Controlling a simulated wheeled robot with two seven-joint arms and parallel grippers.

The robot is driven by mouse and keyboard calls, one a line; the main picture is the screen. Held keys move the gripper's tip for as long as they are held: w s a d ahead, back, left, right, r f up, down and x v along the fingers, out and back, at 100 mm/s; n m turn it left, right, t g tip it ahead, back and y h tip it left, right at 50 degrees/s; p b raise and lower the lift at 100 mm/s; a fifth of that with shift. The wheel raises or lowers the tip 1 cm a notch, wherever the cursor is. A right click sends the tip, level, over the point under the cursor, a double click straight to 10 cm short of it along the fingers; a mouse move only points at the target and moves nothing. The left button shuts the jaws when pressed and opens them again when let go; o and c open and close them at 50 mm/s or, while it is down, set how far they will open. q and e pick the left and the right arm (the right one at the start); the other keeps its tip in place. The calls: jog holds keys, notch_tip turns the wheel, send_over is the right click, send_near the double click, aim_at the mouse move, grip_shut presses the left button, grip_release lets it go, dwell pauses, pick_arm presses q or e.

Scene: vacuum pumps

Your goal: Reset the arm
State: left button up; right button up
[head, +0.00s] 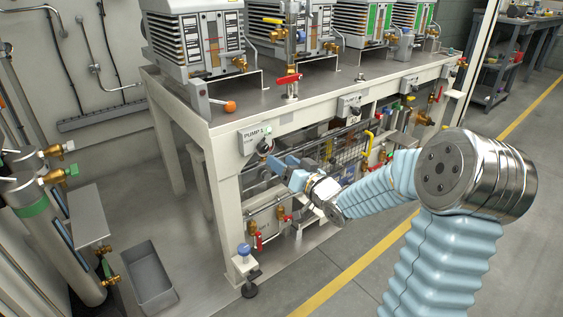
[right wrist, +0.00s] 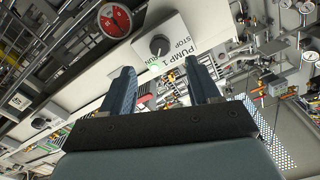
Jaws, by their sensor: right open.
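My right arm (head: 380,190), in a light blue ribbed sleeve, reaches in from the right in the head view. Its gripper (head: 276,165) is beside the PUMP 1 panel (head: 249,137) at the bench's front left corner. In the right wrist view the two dark blue fingers of the gripper (right wrist: 162,76) stand apart with nothing between them. My left gripper is not in view.
Several pumps (head: 196,40) stand on the white-framed bench (head: 225,190). A red-handled valve (head: 288,79) rises at its front edge. Pipes and valves (head: 268,222) fill the space below. A grey bin (head: 149,277) and cylinder (head: 50,235) stand left. The floor (head: 400,285) at the front is clear.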

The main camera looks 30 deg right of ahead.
dwell(0.4)
jog(key=s+a+f+g+y+p, duration=0.1)
jog(key=a+f+g, duration=0.1)
jog(key=a+f, duration=0.35)
jog(key=a+f+g, duration=0.3)
jog(key=f, duration=0.6)
jog(key=s+a+f+g+y+p, duration=0.1)
jog(key=a+f+g, duration=0.1)
jog(key=a+f, duration=0.35)
jog(key=s+a+f+g+p, duration=0.1)
jog(key=s+a+f+g, duration=0.4)
jog(key=s+f, duration=0.3)
jog(key=s+a+f+n+g, duration=0.1)
jog(key=s+a+f+g, duration=0.4)
jog(key=s, duration=0.8)
notch_tip(320, 180, down, 4)
jog(key=a, duration=0.2)
jog(key=shift+a+n+y+p, duration=0.3)
jog(key=shift+a+y+p, duration=0.05)
jog(key=shift+a+y, duration=0.05)
jog(key=shift+w, duration=0.15)
